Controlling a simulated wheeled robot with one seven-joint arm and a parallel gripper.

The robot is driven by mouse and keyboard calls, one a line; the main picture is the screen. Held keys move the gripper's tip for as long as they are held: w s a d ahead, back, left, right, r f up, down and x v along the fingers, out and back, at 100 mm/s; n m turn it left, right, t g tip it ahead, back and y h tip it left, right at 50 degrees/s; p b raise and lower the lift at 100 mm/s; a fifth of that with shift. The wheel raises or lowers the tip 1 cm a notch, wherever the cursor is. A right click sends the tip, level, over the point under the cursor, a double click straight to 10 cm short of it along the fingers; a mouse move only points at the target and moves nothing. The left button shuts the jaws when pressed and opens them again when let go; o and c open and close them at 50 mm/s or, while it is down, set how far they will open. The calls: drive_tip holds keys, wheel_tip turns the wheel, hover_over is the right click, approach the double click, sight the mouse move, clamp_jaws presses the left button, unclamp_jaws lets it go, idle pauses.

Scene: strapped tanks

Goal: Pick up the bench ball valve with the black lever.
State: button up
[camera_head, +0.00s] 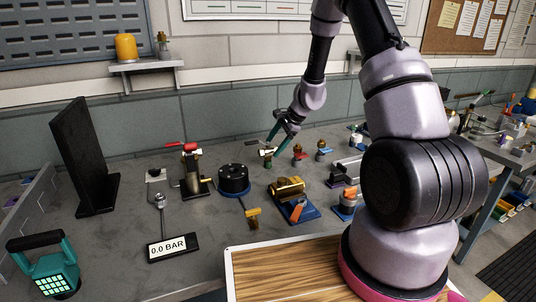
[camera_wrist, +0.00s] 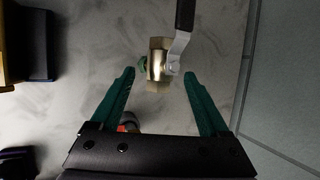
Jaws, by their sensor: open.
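The brass ball valve (camera_wrist: 157,66) shows in the wrist view with its metal stem and black lever (camera_wrist: 185,14) pointing to the top edge. A small green part shows on its left side. My gripper (camera_wrist: 159,76) is open, its two teal fingers on either side of the lower part of the valve, with a gap on each side. In the head view the valve (camera_head: 266,152) is small, at my gripper (camera_head: 270,147) near the back of the grey bench. Whether the fingers touch it cannot be told there.
Red-handled (camera_head: 298,152) and blue-handled (camera_head: 321,150) fittings stand just right of the valve. A black round device (camera_head: 234,180) and a brass block on a blue base (camera_head: 290,193) are in front. The back wall is close behind.

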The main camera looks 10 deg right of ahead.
drive_tip(key=shift+x, duration=1.1)
clamp_jaws()
